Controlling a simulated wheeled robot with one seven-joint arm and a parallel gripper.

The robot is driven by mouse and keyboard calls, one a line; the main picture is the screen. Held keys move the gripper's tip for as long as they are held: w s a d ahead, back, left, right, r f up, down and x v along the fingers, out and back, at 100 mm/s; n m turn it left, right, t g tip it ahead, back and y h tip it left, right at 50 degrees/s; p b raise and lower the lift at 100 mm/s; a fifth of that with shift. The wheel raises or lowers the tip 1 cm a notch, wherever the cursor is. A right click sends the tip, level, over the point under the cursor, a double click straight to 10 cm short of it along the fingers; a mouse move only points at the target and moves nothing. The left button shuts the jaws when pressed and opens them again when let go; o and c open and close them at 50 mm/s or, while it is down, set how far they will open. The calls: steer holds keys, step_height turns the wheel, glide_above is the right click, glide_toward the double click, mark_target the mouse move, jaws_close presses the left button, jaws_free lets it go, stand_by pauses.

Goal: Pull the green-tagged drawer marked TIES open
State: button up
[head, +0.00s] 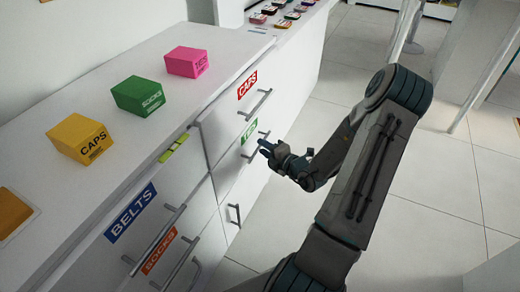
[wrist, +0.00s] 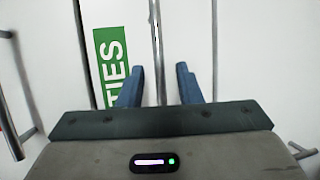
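The green TIES tag (head: 249,131) is on a white drawer front (head: 229,166) below the red-tagged CAPS drawer; the drawer looks flush with its neighbours. Its grey bar handle (head: 266,134) is partly hidden by my gripper (head: 263,146) in the head view. In the wrist view the TIES tag (wrist: 112,62) is left of the handle (wrist: 155,30), which runs upright in the picture. My gripper (wrist: 160,68) is open, with one blue finger on each side of the handle. Gaps show between the bar and both fingers.
Neighbouring drawers carry the red CAPS tag (head: 247,85), blue BELTS tag (head: 131,212) and orange SOCKS tag (head: 159,254), each with protruding bar handles. Yellow (head: 81,138), green (head: 139,95) and pink (head: 187,61) boxes stand on top. Tiled floor (head: 440,180) is clear at right.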

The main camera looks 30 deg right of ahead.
steer(key=shift+x, duration=1.25)
jaws_close()
steer(key=shift+s, duration=0.1)
